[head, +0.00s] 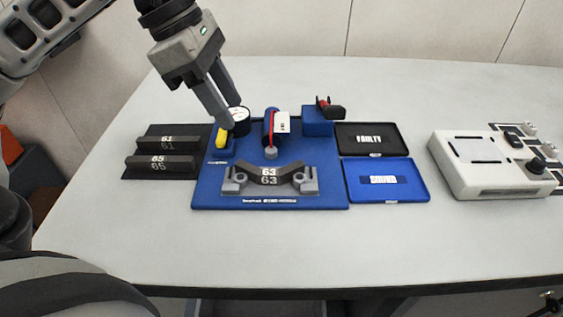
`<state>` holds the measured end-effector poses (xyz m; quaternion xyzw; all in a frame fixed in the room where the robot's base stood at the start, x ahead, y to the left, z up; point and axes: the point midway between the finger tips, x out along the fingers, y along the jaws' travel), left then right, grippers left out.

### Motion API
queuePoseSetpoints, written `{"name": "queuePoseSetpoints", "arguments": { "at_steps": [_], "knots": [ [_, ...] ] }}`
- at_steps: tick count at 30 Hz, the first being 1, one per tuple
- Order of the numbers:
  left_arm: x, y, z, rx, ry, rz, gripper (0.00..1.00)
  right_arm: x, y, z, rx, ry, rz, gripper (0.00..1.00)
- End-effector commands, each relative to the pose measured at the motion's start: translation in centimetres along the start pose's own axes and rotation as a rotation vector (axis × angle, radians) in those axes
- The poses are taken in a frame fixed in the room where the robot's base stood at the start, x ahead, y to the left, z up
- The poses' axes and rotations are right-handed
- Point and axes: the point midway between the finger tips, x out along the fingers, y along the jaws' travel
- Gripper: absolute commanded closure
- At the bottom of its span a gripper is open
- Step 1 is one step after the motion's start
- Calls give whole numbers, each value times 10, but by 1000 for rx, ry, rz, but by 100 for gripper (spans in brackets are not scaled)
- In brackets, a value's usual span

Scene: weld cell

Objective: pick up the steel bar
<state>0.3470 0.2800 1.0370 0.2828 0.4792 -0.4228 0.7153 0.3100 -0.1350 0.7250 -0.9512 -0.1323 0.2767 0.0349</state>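Several dark bars with white numbers are in the head view. The bar marked 61 (167,144) and the bar marked 65 (159,163) lie on a black mat at the left. A bent-looking bar marked 63 (268,176) rests across the grey fixture (232,184) on the blue board. I cannot tell which one is the steel bar. My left gripper (232,115) points down over the back left of the blue board, with its fingers apart and no bar between them. Its fingers partly cover a dial gauge (240,116); contact is unclear. My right gripper is not in view.
The blue board (330,196) also carries a yellow-topped item (222,138), a blue cylinder (275,126) and a blue block (317,122). Right of it are a black FAULTY tray (400,152), a blue tray (419,198) and a white device (480,185). The front of the table is clear.

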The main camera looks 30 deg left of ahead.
Motion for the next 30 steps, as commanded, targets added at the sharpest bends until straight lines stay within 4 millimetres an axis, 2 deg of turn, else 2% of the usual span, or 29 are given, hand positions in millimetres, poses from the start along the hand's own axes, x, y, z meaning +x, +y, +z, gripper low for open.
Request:
{"name": "queuePoseSetpoints", "arguments": {
  "at_steps": [3, 9, 17, 25, 30],
  "knots": [
    [30, -1, -1, 1, 2, -6, 60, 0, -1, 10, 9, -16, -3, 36],
    [68, -1, 0, 2, -1, -6, 60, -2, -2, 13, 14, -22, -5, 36],
    [88, 0, 1, 1, -1, -4, 60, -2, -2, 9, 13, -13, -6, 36],
    [126, 3, 2, 0, 0, -5, 60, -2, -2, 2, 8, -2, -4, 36],
    [137, 4, 2, 0, -1, -2, 60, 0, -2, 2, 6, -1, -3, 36]
  ]
}}
